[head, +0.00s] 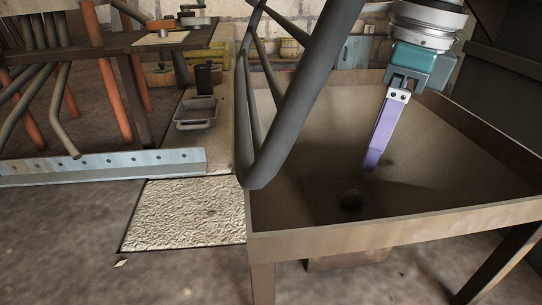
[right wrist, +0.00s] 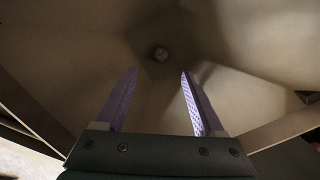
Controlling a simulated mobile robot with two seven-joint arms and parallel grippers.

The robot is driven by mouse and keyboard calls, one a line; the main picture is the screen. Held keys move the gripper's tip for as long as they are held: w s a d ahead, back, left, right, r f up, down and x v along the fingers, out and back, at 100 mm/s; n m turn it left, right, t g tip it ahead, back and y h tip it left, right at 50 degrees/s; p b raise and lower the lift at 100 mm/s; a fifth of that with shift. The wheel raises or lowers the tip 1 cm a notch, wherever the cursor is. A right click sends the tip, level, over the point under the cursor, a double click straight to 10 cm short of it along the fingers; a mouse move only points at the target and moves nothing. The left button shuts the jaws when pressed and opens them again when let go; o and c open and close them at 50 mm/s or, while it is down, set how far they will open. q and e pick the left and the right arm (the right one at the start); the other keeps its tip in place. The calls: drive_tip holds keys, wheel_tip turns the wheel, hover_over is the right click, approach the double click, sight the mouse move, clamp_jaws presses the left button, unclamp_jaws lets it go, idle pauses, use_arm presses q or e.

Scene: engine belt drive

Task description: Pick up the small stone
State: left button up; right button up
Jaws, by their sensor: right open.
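A small, dark, roundish thing, which looks like the small stone (head: 350,200), lies at the bottom of a deep brown hopper (head: 400,231) with sloping walls. In the right wrist view the stone (right wrist: 160,54) shows as a small round lump a little beyond the fingertips, between their lines. My right gripper (head: 371,165) reaches down into the hopper, above and slightly right of the stone in the head view. Its two purple fingers (right wrist: 158,72) are apart with nothing between them, and they do not touch the stone. My left gripper is not in view.
Thick dark grey bars (head: 302,100) stand at the hopper's left side. The hopper rim surrounds my right fingers. A metal beam (head: 105,165), a textured mat (head: 185,213) and a grey tray (head: 196,113) lie to the left. A pale chip (head: 121,263) lies on the floor.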

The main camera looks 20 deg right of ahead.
sight(355, 192)
drive_tip(key=f, duration=0.6)
drive_tip(key=w+f+b, duration=0.1)
drive_tip(key=f, duration=0.2)
drive_tip(key=shift+a+f, duration=0.3)
drive_tip(key=shift+a, duration=0.05)
clamp_jaws()
